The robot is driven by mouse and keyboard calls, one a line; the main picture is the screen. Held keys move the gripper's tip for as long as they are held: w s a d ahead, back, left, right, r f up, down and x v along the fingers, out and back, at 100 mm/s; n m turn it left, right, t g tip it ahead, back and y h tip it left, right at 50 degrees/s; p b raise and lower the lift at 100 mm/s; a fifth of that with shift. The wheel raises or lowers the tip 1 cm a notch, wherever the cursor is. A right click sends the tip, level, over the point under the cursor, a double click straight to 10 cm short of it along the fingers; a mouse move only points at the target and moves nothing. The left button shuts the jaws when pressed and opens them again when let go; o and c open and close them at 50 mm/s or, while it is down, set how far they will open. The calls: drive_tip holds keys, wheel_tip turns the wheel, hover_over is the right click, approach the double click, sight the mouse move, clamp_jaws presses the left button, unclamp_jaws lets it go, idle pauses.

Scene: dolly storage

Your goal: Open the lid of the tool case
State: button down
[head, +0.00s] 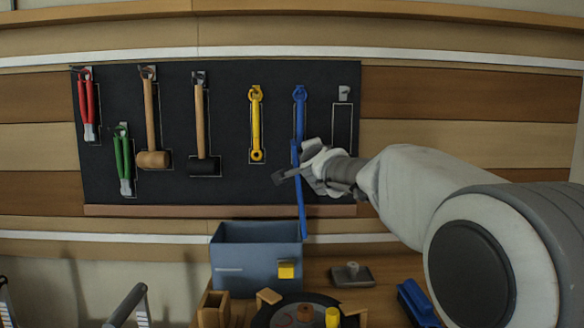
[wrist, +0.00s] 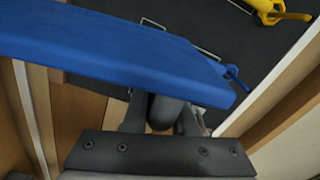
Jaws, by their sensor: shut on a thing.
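The tool case is a blue-grey box (head: 240,262) with a yellow latch (head: 286,270) on its front, standing on the bench in the head view. Its top is open and its dark inside shows. The blue lid (head: 302,215) stands about upright at the case's right side, seen nearly edge-on. My gripper (head: 294,165) is shut on the lid near its upper part, coming from the right. In the wrist view the lid (wrist: 110,48) is a broad blue slab across the fingers (wrist: 160,112); the fingertips are partly hidden by it.
A dark tool board (head: 225,100) with hammers, pliers and wrenches hangs behind. A blue wrench (head: 299,98) hangs right behind the lid, and a yellow one (head: 256,125) to its left. A grey block (head: 351,275), a blue brush-like item (head: 415,300) and a round tray (head: 265,314) crowd the bench.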

drive_tip(key=shift+w+d+f+m+b, duration=0.1)
drive_tip(key=shift+d+f+m+b, duration=0.2)
drive_tip(key=shift+d+m+b, duration=0.45)
drive_tip(key=shift+w+d+f+m+b, duration=0.1)
drive_tip(key=shift+d+f+m+b, duration=0.25)
drive_tip(key=shift+d, duration=0.7)
drive_tip(key=shift+r, duration=0.1)
drive_tip(key=c, duration=0.8)
unclamp_jaws()
drive_tip(key=shift+a, duration=0.1)
drive_tip(key=shift+o, duration=0.2)
drive_tip(key=shift+r, duration=0.1)
drive_tip(key=shift+s, duration=0.15)
drive_tip(key=s+d+b, duration=0.1)
drive_tip(key=s, duration=1.6)
